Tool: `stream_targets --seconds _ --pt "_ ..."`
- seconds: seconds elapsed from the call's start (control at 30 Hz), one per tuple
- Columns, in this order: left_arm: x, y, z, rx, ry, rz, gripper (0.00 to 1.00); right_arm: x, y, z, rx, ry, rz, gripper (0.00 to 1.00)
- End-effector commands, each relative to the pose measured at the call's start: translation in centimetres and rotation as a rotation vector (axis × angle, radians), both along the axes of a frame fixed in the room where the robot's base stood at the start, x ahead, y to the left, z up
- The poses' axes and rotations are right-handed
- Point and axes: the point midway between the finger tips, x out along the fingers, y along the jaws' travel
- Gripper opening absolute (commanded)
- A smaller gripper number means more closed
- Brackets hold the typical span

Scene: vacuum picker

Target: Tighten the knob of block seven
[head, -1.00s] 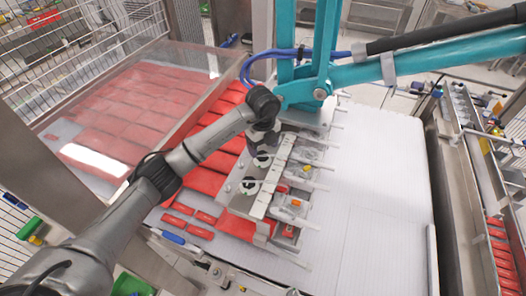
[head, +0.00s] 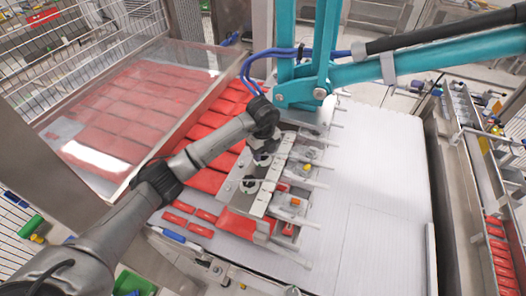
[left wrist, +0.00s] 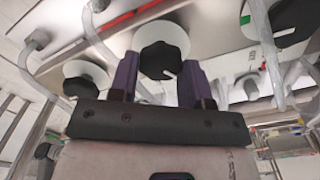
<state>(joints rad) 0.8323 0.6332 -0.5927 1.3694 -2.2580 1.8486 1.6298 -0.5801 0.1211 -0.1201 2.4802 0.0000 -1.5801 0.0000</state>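The vacuum picker's metal plate (head: 238,199) carries black knobs on white discs; one knob (head: 249,185) shows clear of my gripper in the head view. My left gripper (head: 262,150) is over the farther knob. In the left wrist view my left gripper (left wrist: 159,62) has its two dark fingers apart, one on each side of a black knob (left wrist: 161,60) with a white mark. I cannot tell whether the fingers touch it. A second black knob (left wrist: 82,84) is to the left. No block numbers are readable. My right gripper is not in view.
A teal arm (head: 425,60) with blue hoses stands behind the picker. Red packs (head: 205,180) lie left of it, beside a clear cover (head: 130,100). Metal pipes (left wrist: 262,45) stand near the fingers. The white conveyor (head: 380,190) at right is clear.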

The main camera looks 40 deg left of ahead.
Motion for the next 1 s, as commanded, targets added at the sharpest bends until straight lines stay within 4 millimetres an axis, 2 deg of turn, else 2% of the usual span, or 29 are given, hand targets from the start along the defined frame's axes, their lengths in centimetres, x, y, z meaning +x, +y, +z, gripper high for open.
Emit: stream_targets --seconds 0.03,0.23,0.57,1.0 --pt "0.0 0.0 0.0 0.0 0.0 0.0 0.39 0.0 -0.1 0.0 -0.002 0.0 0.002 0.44" --pt "0.0 0.0 0.0 0.0 0.0 0.0 0.2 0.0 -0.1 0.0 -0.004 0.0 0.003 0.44" --pt "0.0 0.0 0.0 0.0 0.001 -0.067 0.2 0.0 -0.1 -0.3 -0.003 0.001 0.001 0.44" --pt "-0.1 0.1 0.0 0.001 -0.001 -0.439 0.2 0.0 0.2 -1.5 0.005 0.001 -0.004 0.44"
